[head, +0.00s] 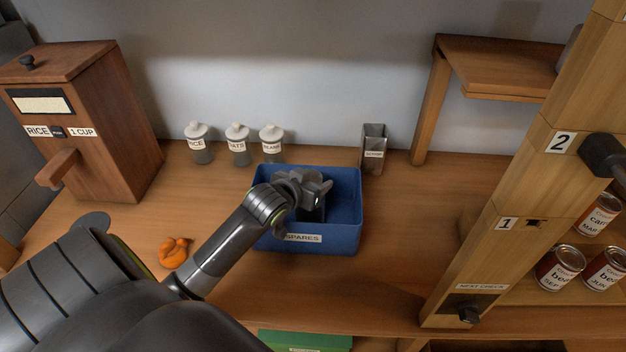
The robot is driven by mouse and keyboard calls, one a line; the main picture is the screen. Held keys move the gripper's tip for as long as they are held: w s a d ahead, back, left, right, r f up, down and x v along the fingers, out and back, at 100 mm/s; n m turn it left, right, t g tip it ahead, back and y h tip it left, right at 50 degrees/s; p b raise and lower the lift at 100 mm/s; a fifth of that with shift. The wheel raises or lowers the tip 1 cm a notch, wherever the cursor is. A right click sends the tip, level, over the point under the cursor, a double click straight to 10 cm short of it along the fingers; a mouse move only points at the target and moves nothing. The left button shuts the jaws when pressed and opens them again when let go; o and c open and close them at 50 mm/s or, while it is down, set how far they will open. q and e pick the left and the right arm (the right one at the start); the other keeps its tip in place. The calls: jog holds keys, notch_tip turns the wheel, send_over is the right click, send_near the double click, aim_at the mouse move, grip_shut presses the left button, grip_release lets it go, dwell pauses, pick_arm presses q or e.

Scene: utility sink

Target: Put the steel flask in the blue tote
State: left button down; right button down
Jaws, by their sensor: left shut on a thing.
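The blue tote (346,241), labelled SPARES, stands on the wooden counter in the middle of the head view. My left gripper (314,194) reaches in from the left over the tote's near left wall, and its fingers are inside the tote's outline. It is shut on a grey thing (312,213), which looks like the steel flask but is mostly hidden by the gripper. I cannot tell whether that thing touches the tote's floor. The right part of the tote's inside looks empty. My right gripper is not in view.
A grey metal holder (374,150) stands behind the tote's right side. Several lidded jars (238,144) stand behind left. An orange lump (173,252) lies left, near my arm. A wooden dispenser (95,130) is far left. A wooden post (490,230) and cans (559,267) are right.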

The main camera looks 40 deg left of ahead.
pick_arm(q)
jog(key=c, duration=0.6)
grip_release()
jog(key=shift+f, duration=0.1)
jog(key=shift+o, duration=0.2)
jog(key=shift+r, duration=0.2)
jog(key=a+b+v, duration=0.1)
jog(key=v, duration=1.1)
jog(key=shift+d, duration=0.45)
jog(key=shift+f, duration=0.1)
